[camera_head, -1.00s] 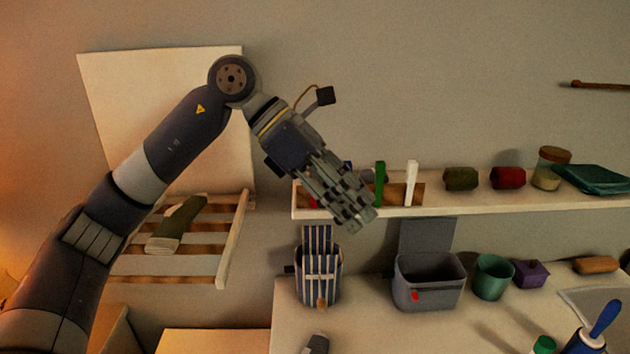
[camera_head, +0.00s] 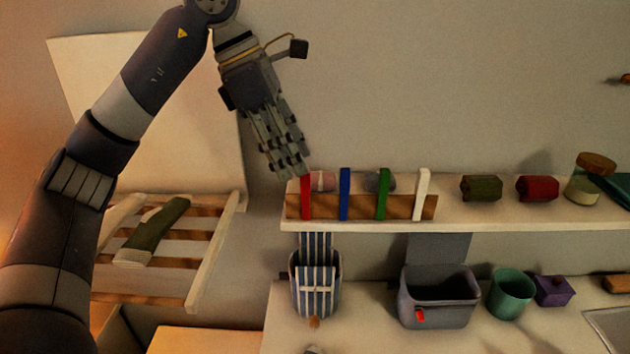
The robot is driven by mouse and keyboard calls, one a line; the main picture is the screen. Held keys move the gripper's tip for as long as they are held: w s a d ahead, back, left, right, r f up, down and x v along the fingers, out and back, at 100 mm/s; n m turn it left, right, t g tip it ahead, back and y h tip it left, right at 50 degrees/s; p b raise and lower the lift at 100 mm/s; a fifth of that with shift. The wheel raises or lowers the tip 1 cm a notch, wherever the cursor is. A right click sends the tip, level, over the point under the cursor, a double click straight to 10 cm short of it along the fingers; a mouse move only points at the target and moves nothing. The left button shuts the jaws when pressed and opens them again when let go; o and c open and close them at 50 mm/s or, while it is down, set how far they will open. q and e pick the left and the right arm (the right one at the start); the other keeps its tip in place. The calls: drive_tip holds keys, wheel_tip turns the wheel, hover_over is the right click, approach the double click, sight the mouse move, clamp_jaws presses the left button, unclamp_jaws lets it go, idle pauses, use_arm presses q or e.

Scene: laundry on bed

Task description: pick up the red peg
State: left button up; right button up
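The red peg (camera_head: 306,197) stands upright at the left end of a brown wooden peg holder (camera_head: 363,206) on the shelf. A blue peg (camera_head: 344,194), a green peg (camera_head: 383,193) and a white peg (camera_head: 422,194) stand to its right in the same holder. My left gripper (camera_head: 291,172) points down, with its fingertips just above and left of the red peg's top. Its fingers look close together, and I cannot tell whether they are open or shut. No peg shows in it. My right gripper is not in view.
The shelf (camera_head: 520,216) also holds a dark green bundle (camera_head: 481,188), a red bundle (camera_head: 537,188) and a jar (camera_head: 588,181). Below are a striped bag (camera_head: 316,283), a grey bin (camera_head: 437,311) and a green cup (camera_head: 511,293). A slatted rack (camera_head: 205,262) stands at left.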

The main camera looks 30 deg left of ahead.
sight(301, 196)
use_arm(q)
drive_tip(key=x, duration=0.4)
drive_tip(key=shift+s+d+f+p, duration=0.1)
drive_tip(key=shift+s+f+p, duration=0.15)
drive_tip(key=shift+s+p, duration=0.1)
drive_tip(key=shift+w+d+f, duration=0.1)
drive_tip(key=shift+f, duration=0.1)
drive_tip(key=x, duration=0.1)
drive_tip(key=p+x, duration=0.1)
drive_tip(key=x, duration=0.1)
drive_tip(key=p+x, duration=0.1)
drive_tip(key=x, duration=0.1)
drive_tip(key=shift+w+d+r, duration=0.1)
drive_tip(key=shift+w, duration=0.2)
drive_tip(key=shift+c, duration=0.5)
drive_tip(key=c, duration=0.7)
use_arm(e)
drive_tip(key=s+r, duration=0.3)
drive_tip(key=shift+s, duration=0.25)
